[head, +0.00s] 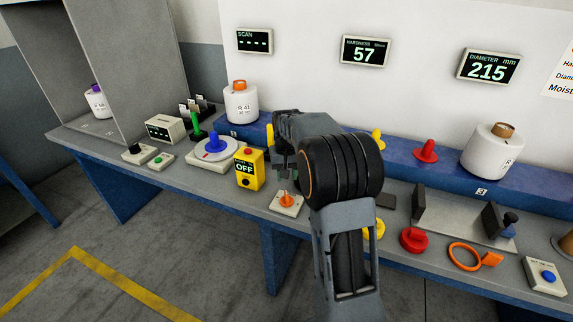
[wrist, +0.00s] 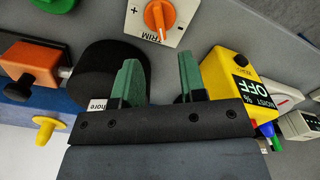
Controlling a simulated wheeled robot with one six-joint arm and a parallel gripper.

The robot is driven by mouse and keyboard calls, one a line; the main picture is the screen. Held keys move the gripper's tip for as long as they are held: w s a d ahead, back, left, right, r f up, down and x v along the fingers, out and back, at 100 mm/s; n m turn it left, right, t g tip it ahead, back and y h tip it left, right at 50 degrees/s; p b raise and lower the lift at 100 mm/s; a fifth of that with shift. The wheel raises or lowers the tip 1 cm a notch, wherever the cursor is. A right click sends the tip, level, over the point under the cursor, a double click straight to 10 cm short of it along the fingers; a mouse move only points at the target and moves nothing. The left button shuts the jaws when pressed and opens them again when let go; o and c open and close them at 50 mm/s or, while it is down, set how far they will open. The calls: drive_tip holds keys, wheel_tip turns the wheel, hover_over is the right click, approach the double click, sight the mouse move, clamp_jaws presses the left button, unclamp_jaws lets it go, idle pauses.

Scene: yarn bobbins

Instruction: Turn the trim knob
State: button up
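The trim knob (head: 286,199) is a small orange knob on a light square plate near the bench's front edge. It also shows at the top of the wrist view (wrist: 156,17), on a plate marked TRIM with a plus sign. My gripper (wrist: 160,75) has two green fingers set apart with nothing between them, so it is open. In the wrist view the knob lies beyond the fingertips and apart from them. In the head view my gripper (head: 284,163) is above and behind the knob, partly hidden by my arm.
A yellow box marked OFF (head: 249,168) stands just left of the knob; it is close to one finger in the wrist view (wrist: 238,82). A black round object (wrist: 100,75) is near the other finger. A turntable with a blue knob (head: 213,148) stands farther left.

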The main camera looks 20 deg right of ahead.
drive_tip(key=shift+r, duration=2.2)
drive_tip(key=s+a+n+t, duration=0.1)
drive_tip(key=s+a, duration=0.4)
drive_tip(key=s, duration=0.6)
drive_tip(key=s+a+n+t, duration=0.2)
drive_tip(key=s+a, duration=0.4)
drive_tip(key=s, duration=0.5)
drive_tip(key=shift+s+f+t, duration=0.15)
drive_tip(key=shift+f+t, duration=0.15)
drive_tip(key=shift+t, duration=0.1)
